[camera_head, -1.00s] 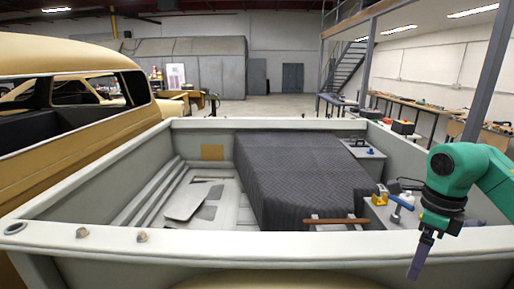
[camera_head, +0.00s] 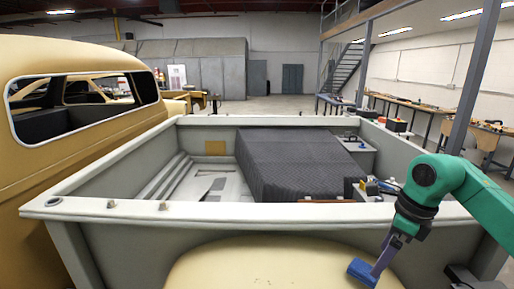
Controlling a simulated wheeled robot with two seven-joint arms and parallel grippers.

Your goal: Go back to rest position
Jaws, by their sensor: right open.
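My right gripper (camera_head: 374,264) hangs from the green arm at the lower right, in front of the truck bed's near rim and over the tan curved surface. It is open. A purple finger slants down to a blue piece at its lower end; I cannot tell whether that blue piece is part of the gripper. My left gripper is not in view.
The pale truck bed (camera_head: 270,211) fills the middle, with a dark quilted cover (camera_head: 300,165) inside. Small tools (camera_head: 372,187) lie at its right. The tan cab (camera_head: 75,165) stands left. A tan curved surface (camera_head: 260,268) lies below the near rim.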

